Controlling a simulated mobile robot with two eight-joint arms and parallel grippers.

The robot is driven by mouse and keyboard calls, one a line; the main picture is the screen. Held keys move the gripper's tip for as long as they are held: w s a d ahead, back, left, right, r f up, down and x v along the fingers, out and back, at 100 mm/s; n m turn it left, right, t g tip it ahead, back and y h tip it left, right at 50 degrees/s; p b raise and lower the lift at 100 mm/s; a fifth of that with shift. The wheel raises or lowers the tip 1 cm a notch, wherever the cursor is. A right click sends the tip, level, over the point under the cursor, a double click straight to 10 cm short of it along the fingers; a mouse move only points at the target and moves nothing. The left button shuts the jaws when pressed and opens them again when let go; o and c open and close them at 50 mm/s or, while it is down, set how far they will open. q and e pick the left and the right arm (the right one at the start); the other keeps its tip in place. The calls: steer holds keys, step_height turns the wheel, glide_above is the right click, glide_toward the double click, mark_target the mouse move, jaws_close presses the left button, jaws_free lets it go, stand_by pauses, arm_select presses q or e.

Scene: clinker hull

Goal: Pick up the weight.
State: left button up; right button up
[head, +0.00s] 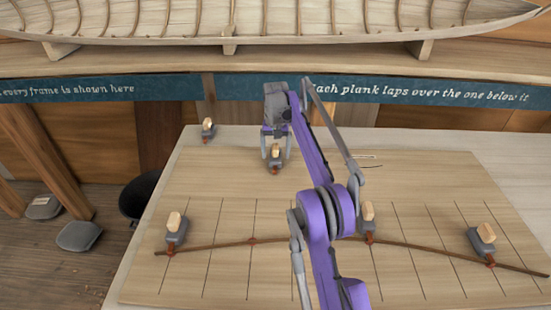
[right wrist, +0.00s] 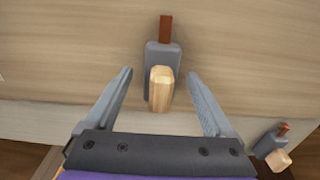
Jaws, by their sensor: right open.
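A grey weight (head: 276,165) with a pale wooden knob and a red-brown hook stands near the far edge of the drawing board. My right gripper (head: 276,152) is open right at it. In the right wrist view, this weight (right wrist: 158,58) has its knob between the two open fingers of my right gripper (right wrist: 160,78), with gaps on both sides. Its hook points away from the gripper. I cannot tell how far down the fingers reach. My left gripper is not in view.
More weights stand at the far left (head: 208,133), near left (head: 175,238), middle right (head: 367,226) and right (head: 482,243). A thin wooden batten (head: 210,247) runs across the lined board (head: 420,190). A boat hull (head: 150,20) lies behind. A dark round stool (head: 137,195) stands left of the table.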

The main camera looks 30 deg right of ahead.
steer(key=shift+w, duration=0.15)
steer(key=c, duration=0.4)
jaws_close()
steer(key=shift+r, duration=0.1)
